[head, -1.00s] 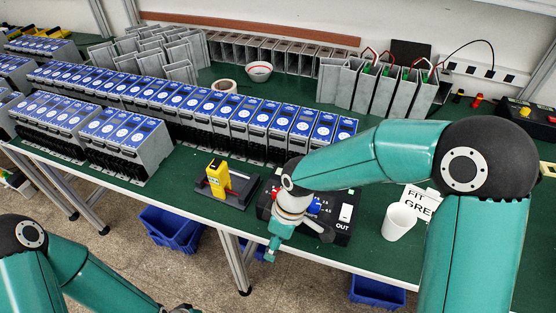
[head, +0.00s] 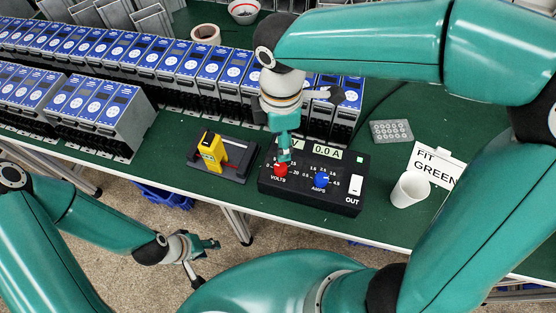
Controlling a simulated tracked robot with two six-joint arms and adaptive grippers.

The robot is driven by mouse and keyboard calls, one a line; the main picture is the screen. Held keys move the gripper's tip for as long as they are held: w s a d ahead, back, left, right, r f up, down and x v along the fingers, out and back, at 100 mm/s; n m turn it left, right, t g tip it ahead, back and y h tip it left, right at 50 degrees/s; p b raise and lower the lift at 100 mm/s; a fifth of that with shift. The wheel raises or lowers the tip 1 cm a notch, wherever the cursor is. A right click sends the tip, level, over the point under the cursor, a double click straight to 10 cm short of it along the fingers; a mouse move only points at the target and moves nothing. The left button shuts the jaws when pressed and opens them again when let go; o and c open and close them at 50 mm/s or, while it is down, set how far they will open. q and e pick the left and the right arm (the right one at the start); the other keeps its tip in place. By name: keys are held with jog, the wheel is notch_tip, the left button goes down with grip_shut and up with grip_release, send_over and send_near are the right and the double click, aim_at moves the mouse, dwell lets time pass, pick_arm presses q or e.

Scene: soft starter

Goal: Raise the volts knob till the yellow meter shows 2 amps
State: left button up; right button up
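The black power supply box (head: 300,192) stands on the green bench. Its red volts knob (head: 281,169) is at the left and its blue amps knob (head: 321,179) is right of it. Its display (head: 324,150) reads 0.0 A; the volts reading is partly hidden. The yellow meter (head: 211,151) stands upright in a dark stand left of the box; its reading is not legible. My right gripper (head: 284,150) points down at the red knob, fingertips just above or touching it; the finger gap is hidden. My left gripper (head: 205,261) is open and empty, low in front of the bench.
A white cup (head: 409,190) and a FIT GREEN card (head: 437,167) stand right of the box. A small grey dotted plate (head: 391,132) lies behind them. Rows of blue-fronted units (head: 113,119) fill the left and back. Tape (head: 206,34) lies behind the units.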

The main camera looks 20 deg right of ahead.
aim_at(280, 166)
notch_tip(280, 166, down, 10)
jog(key=shift+f, duration=0.25)
